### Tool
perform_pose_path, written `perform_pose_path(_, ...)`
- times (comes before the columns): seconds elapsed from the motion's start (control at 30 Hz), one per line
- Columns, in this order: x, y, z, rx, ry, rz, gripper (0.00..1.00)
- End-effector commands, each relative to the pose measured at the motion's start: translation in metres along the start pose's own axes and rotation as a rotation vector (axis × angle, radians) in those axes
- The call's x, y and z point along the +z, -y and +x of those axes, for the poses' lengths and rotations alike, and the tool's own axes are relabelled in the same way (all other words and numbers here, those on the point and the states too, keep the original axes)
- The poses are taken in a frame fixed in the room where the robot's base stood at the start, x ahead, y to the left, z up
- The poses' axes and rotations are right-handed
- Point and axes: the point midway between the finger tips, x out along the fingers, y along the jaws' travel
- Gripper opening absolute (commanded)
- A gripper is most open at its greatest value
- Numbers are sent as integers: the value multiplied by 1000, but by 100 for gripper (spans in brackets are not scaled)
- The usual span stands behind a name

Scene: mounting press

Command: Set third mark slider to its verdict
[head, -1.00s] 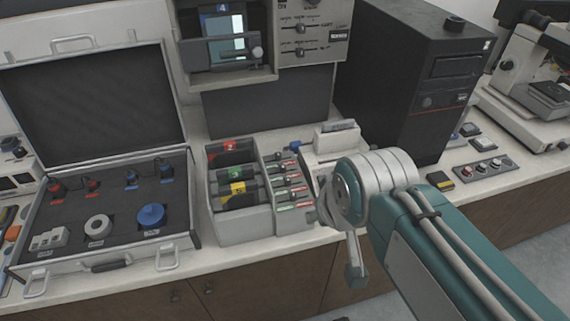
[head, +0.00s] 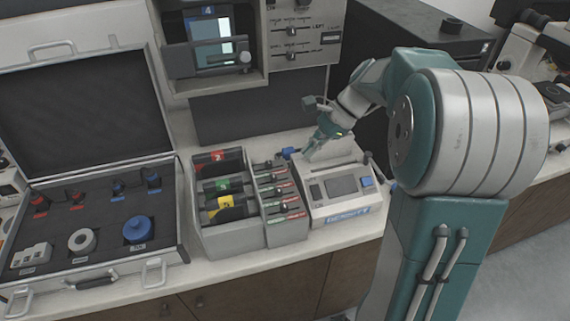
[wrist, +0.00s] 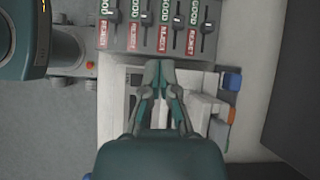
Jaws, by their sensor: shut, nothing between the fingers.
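The mark slider panel (head: 285,235) stands right of the cylinder tray in the head view, with several slider rows. In the wrist view the panel (wrist: 155,52) runs along the top, with green GOOD and red REJECT labels beside dark slots. The third slider from the left (wrist: 179,28) has its knob between the label ends; its exact setting is unclear. My gripper (head: 310,151) is above the white device, right of the panel's far end. In the wrist view my gripper (wrist: 159,66) is shut and empty, its tips close to the panel's near edge. I cannot tell contact.
The tray (head: 232,243) holds red, green and yellow marked cylinders. A white device with a small screen (head: 342,186) stands right of the panel. An open case (head: 105,262) lies left, and a control panel (head: 300,60) hangs above. A black cabinet (head: 425,32) is behind my arm.

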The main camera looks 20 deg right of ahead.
Motion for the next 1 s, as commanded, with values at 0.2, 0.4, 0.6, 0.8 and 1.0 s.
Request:
perform_pose_path(0.2,-26,17,1,-8,102,152,0)
perform_pose_path(0.4,-28,19,8,-9,118,173,0)
perform_pose_path(0.6,-24,20,41,-6,118,173,0)
perform_pose_path(0.8,-20,20,76,-6,117,172,0)
perform_pose_path(1.0,-18,21,97,-9,115,170,0)
